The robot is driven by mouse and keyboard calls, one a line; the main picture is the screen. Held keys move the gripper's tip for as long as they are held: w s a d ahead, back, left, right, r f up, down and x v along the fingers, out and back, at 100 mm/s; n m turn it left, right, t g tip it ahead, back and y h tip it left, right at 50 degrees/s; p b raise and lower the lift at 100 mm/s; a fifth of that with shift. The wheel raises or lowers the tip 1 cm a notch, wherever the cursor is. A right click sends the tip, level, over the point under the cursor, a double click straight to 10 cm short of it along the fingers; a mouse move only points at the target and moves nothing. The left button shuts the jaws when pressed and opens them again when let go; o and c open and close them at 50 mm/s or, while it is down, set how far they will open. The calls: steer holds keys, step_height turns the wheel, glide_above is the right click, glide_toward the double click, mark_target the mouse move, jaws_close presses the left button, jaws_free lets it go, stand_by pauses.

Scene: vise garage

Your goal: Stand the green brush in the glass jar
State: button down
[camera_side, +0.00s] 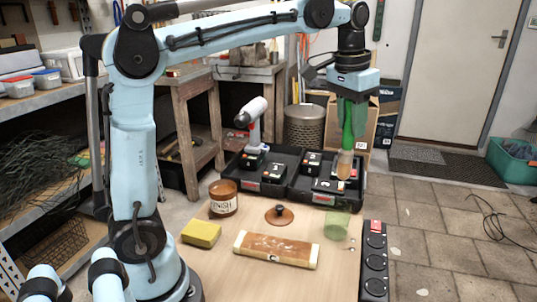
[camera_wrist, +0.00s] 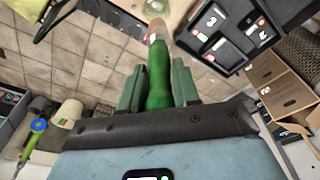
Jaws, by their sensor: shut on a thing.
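The green brush (camera_side: 348,125) hangs nearly upright from my gripper (camera_side: 351,100), its pale bristle end pointing down. My gripper is shut on its green handle. In the wrist view the brush (camera_wrist: 160,78) lies between the two fingers (camera_wrist: 157,88). A greenish see-through glass jar (camera_side: 337,225) stands on the table near its right edge. The brush is above it in the side picture, apart from it, in front of the black tray. An amber jar (camera_side: 223,198) with a white label stands further left.
A black tray (camera_side: 283,190) with batteries and a drill (camera_side: 252,118) lies behind the jar.

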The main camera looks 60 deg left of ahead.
mark_target(346, 172)
steer(key=shift+w+d+f, duration=0.1)
steer(key=shift+w+f, duration=0.05)
steer(key=shift+f, duration=6.2)
steer(key=c, duration=0.8)
jaws_free()
steer(key=shift+o, duration=0.2)
steer(key=shift+r, duration=0.15)
steer(key=r, duration=0.4)
steer(key=s+r, duration=0.1)
steer(key=r, duration=0.2)
steer(key=s+r, duration=0.1)
steer(key=r, duration=0.3)
steer(key=shift+r, duration=0.35)
